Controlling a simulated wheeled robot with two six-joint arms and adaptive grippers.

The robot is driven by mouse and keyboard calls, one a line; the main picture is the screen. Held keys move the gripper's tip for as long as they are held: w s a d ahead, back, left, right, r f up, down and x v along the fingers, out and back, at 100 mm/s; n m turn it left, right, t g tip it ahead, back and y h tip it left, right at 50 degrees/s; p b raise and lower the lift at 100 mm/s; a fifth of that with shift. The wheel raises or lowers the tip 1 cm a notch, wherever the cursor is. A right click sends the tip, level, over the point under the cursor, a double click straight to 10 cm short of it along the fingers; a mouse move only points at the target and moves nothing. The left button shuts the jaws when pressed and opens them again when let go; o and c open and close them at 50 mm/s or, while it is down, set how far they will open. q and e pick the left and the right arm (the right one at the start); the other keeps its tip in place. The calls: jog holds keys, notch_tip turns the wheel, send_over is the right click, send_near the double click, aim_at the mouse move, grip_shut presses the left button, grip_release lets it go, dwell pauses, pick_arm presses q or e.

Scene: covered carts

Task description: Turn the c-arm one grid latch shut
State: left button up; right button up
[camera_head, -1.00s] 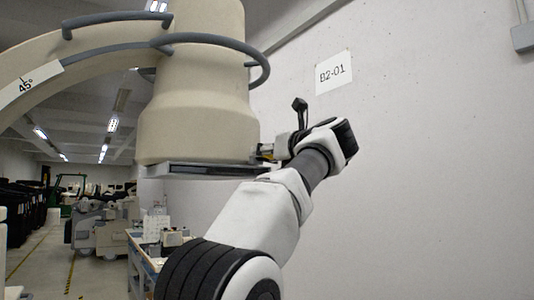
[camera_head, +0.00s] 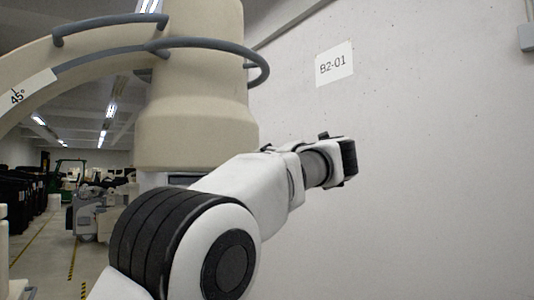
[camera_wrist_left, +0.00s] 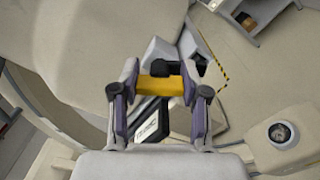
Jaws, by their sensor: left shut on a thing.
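My right gripper is not in view.
A pale wall with a "B2-01" sign (camera_head: 334,65) stands behind and right of my arm. A round dial-like part (camera_wrist_left: 280,132) is at the right of the wrist view. Dark carts and a green vehicle (camera_head: 68,170) stand far back at the left.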

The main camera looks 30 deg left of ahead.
pick_arm(q)
jog(key=m+p, duration=0.3)
jog(key=m, duration=0.1)
jog(key=shift+r, duration=0.2)
jog(key=shift+f+m+p, duration=0.15)
jog(key=shift+m+p, duration=0.8)
jog(key=shift+m, duration=0.15)
jog(key=shift+f, duration=0.1)
jog(key=o, duration=1.2)
jog(key=shift+w, duration=0.1)
jog(key=shift+c, duration=0.2)
jog(key=v, duration=1.2)
jog(key=shift+f, duration=0.15)
